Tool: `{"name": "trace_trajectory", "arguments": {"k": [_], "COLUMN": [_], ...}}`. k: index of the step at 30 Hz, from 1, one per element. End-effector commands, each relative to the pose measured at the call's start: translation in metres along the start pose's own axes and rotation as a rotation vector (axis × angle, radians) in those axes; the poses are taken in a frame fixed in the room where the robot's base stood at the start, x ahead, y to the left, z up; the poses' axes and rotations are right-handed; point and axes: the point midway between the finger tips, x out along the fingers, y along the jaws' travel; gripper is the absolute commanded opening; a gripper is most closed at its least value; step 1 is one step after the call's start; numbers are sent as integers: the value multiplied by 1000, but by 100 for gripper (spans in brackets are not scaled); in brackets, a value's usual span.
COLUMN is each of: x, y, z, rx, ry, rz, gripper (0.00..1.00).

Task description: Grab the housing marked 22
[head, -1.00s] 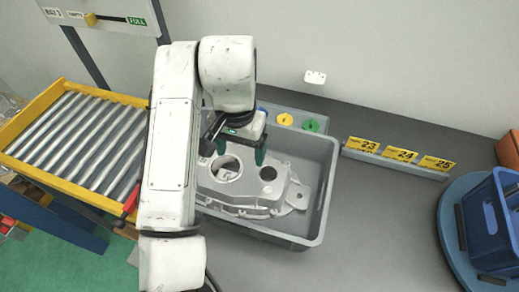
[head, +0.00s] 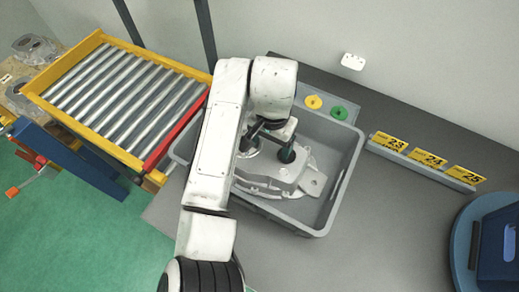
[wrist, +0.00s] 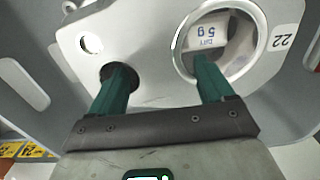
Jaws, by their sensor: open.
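The housing (head: 262,180), a grey aluminium casting, lies in a grey bin (head: 330,195). In the wrist view the housing (wrist: 150,30) carries a white label reading 22 (wrist: 283,38), upside down. My gripper (wrist: 162,72) is open over it, with two green fingers. One finger is at the small dark hole, the other at the rim of the large round bore, with casting wall between them. How deep the tips reach I cannot tell. Inside the bore lies a white packet (wrist: 208,35) marked 5 g. My arm hides part of the housing in the head view.
A roller conveyor (head: 125,95) with a yellow frame stands left of the bin. Yellow and green knobs (head: 313,102) sit behind the bin. Number plates 23, 24 and 25 (head: 428,159) stand to the right, then a blue crate (head: 500,240) on a round blue base. Grey table between is clear.

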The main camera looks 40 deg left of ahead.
Motion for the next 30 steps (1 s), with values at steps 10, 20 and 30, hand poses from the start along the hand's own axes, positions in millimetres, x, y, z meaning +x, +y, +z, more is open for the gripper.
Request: {"name": "trace_trajectory", "arguments": {"k": [10,20,30], "x": [17,17,17], "y": [0,0,0], "z": [0,0,0], "rx": [0,1,1], "ry": [1,1,1], "rz": [-1,-1,-1], "gripper": [81,56,23]}}
